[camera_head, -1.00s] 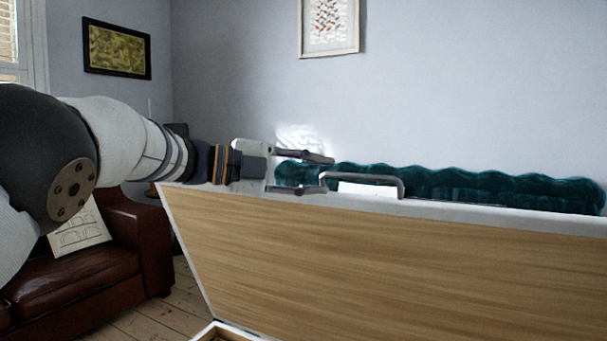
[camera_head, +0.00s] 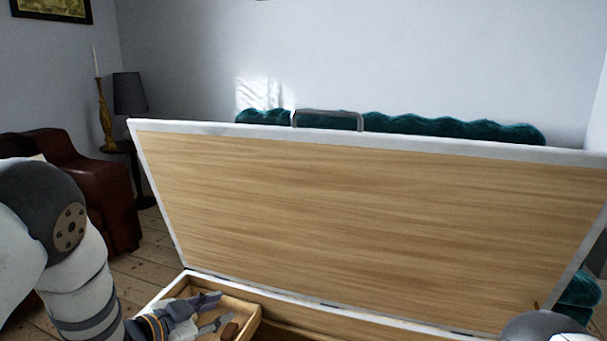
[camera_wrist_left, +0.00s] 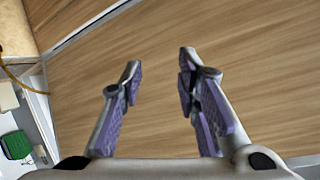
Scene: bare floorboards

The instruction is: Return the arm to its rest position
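My left arm comes in at the lower left of the head view. My left gripper (camera_head: 218,308) is low in front of the raised lid, over a wooden compartment at the box's left end. In the left wrist view my left gripper (camera_wrist_left: 160,62) has its two purple-padded fingers wide apart with nothing between them. Wood panelling lies beyond them. My right gripper is not in view.
The box's wood-lined lid (camera_head: 370,220) stands open, with a grey handle (camera_head: 328,113) on its top edge. A small brown object (camera_head: 230,331) lies in the compartment (camera_head: 246,312). A teal sofa (camera_head: 440,125) is behind; a brown leather armchair (camera_head: 110,190) stands left.

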